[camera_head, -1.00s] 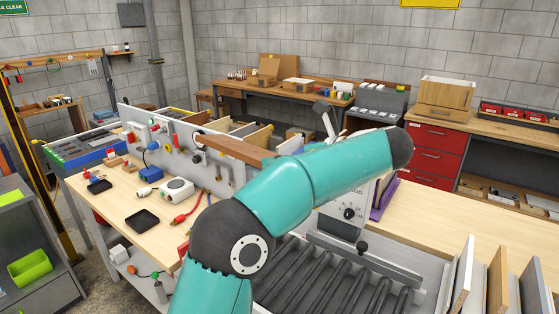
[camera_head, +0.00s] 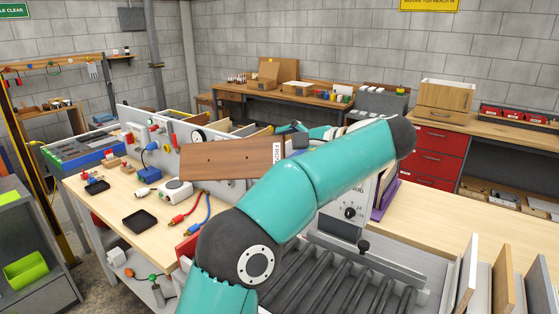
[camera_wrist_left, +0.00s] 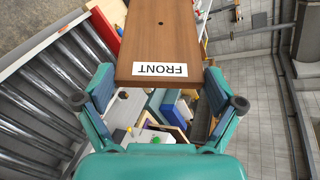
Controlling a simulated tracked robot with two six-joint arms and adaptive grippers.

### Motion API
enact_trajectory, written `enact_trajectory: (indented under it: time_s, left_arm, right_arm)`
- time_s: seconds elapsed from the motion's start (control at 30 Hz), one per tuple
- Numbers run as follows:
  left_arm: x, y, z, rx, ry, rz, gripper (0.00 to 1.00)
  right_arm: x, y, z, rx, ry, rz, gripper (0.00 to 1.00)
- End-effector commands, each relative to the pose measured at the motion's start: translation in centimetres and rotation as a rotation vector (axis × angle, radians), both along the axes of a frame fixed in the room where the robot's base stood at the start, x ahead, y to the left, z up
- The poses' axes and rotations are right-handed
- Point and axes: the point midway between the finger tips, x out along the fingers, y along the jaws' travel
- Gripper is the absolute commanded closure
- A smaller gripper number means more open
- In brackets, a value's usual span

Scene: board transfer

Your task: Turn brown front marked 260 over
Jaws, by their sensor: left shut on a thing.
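The brown front (camera_head: 228,159) is held in the air left of my left arm in the head view, its broad face with small dark holes turned to the camera. A white label at its right end reads FRONT, and no 260 shows. My left gripper (camera_head: 293,141) is shut on that labelled end, partly hidden behind my teal forearm. In the left wrist view the front (camera_wrist_left: 165,35) extends away between the fingers of the left gripper (camera_wrist_left: 160,80), its label upside down. My right gripper is in neither view.
Below the front is a wooden bench (camera_head: 112,218) with a black tray (camera_head: 140,220), a white device (camera_head: 175,190) and red and blue leads. A grey panel (camera_head: 160,150) stands behind it. Rollers (camera_head: 330,275) lie at the front, with upright boards (camera_head: 502,280) at right.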

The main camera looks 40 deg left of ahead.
Motion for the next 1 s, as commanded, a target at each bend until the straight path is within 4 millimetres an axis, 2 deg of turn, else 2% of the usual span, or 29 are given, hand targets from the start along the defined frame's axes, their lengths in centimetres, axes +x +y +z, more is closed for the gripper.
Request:
enact_trajectory:
  time_s: [0.2,0.47,0.57,1.0]
  left_arm:
    - [0.0,0.0,-0.2,0.063,-0.338,0.141,0.48]
    - [0.0,0.0,-0.1,0.095,-0.512,0.215,0.48]
    - [0.0,0.0,-0.3,0.118,-0.641,0.270,0.48]
    - [0.1,-0.1,-0.3,0.259,-1.408,0.592,0.48]
  right_arm:
    - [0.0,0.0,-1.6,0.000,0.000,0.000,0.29]
    - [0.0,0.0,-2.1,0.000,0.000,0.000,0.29]
    - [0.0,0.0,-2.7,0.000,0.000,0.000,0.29]
    - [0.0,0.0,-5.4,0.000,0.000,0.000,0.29]
